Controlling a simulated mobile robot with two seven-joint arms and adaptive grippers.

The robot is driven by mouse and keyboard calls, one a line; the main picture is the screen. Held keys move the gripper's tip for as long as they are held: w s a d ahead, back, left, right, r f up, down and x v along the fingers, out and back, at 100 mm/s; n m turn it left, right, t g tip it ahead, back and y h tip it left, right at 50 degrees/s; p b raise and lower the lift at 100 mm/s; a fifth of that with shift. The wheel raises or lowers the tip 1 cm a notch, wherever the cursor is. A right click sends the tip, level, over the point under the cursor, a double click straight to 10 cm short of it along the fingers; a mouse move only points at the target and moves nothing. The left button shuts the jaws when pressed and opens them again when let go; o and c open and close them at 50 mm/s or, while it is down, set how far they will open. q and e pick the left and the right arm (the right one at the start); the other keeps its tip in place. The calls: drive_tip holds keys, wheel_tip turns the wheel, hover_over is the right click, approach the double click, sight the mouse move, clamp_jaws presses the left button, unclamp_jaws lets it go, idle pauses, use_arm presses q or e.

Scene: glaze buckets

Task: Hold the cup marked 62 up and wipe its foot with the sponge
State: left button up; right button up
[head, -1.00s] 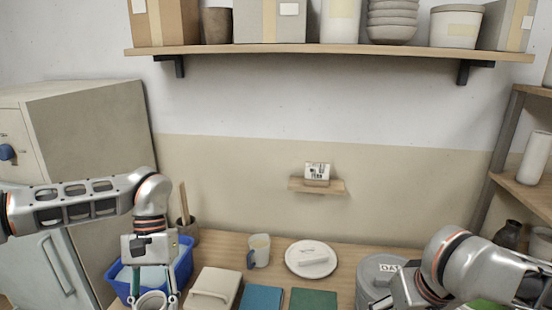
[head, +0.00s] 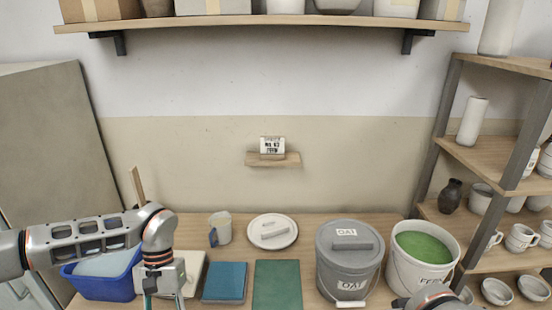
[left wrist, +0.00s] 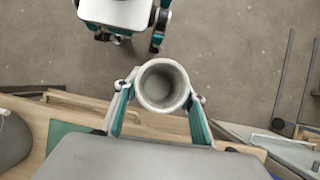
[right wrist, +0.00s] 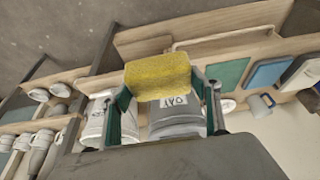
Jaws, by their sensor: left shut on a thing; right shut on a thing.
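My left gripper (left wrist: 158,108) is shut around a grey cup (left wrist: 162,84), one finger on each side. In the left wrist view a round, hollow-looking end of the cup faces the camera; I cannot tell surely whether it is mouth or foot, and no number shows. In the head view only the top of this gripper's fingers (head: 164,300) shows at the bottom edge, and the cup is out of frame. My right gripper (right wrist: 166,100) is shut on a yellow sponge (right wrist: 158,76), apart from any surface. In the head view only part of the right arm shows, bottom right.
A shelf rack of cups (head: 475,145) stands right.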

wheel_tip(320, 180, down, 3)
drive_tip(key=b, duration=0.3)
drive_tip(key=shift+r, duration=0.1)
drive_tip(key=shift+d+f+b, duration=0.1)
drive_tip(key=shift+f+b, duration=0.7)
drive_tip(key=shift+f, duration=0.05)
use_arm(q)
drive_tip(key=s+d+r+n+g+h, duration=0.2)
drive_tip(key=d+r+h, duration=0.1)
drive_tip(key=d, duration=0.4)
drive_tip(key=s+d+r+n+g+h+b, duration=0.1)
drive_tip(key=s+d+r+n+g+h, duration=0.15)
drive_tip(key=d, duration=0.45)
drive_tip(key=s+d+r+n+g+h, duration=0.1)
drive_tip(key=d+r+n+g+h, duration=0.1)
drive_tip(key=d+r+h, duration=0.3)
drive_tip(key=w+d+r+n+h+b, duration=0.3)
drive_tip(key=d+r+n+h, duration=0.15)
drive_tip(key=h, duration=0.45)
drive_tip(key=w+a+r+n+t+h+b, duration=0.1)
drive_tip(key=w+a+r+t+h+b, duration=0.1)
drive_tip(key=w+r+h, duration=0.3)
drive_tip(key=w+a+h, duration=0.1)
drive_tip(key=w, duration=0.2)
drive_tip(key=shift+a+b, duration=0.2)
drive_tip(key=shift+b, duration=0.15)
use_arm(e)
wheel_tip(320, 180, down, 9)
drive_tip(key=s, duration=0.1)
drive_tip(key=shift+g, duration=0.3)
